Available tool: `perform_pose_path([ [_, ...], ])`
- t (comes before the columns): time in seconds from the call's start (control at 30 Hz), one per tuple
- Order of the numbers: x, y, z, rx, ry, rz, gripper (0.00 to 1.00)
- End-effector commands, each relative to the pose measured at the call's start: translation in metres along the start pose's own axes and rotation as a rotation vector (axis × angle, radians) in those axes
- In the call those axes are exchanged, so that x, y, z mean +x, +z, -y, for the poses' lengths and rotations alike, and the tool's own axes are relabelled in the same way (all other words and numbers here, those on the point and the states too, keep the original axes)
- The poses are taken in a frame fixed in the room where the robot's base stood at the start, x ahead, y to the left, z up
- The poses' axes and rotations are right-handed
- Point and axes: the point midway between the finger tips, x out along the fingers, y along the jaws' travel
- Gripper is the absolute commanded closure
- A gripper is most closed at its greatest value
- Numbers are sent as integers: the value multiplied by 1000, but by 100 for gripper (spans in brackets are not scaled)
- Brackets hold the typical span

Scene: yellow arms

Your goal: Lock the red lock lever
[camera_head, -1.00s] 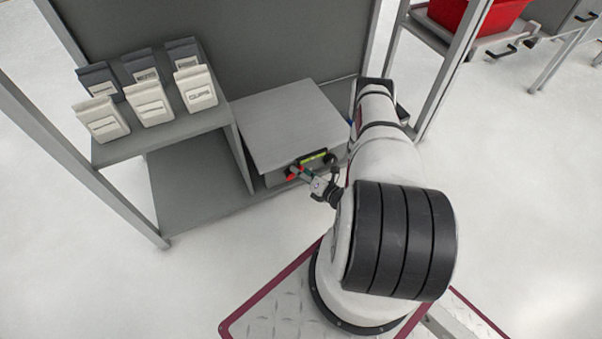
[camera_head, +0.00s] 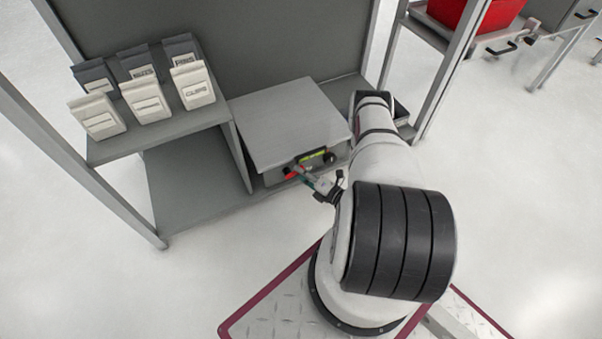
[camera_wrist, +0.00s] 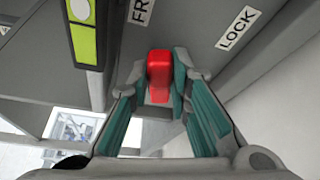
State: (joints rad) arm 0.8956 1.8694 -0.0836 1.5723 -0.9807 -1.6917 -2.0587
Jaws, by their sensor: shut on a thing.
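The red lock lever (camera_wrist: 159,72) sits in the middle of the wrist view, on the grey face of the box. In that view its red end is between the tips of my gripper (camera_wrist: 160,95), whose teal-padded fingers are shut on it. A "LOCK" label (camera_wrist: 238,27) is to the right of the lever, and a partly cut-off label starting "FR" (camera_wrist: 141,10) is above it to the left. In the head view the red lever (camera_head: 293,171) shows at the front of the grey box (camera_head: 290,120), with my gripper (camera_head: 303,174) at it.
A yellow-green panel (camera_wrist: 83,43) is left of the lever in the wrist view. A red crate (camera_head: 470,12) is at the upper right. The floor in front is clear.

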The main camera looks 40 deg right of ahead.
Motion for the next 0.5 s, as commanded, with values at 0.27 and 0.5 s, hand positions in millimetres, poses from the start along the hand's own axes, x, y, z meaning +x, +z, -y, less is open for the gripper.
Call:
perform_pose_path([
  [0.27,-1,-2,13,233,94,0,100],
  [0.5,1,-5,20,393,160,1,100],
])
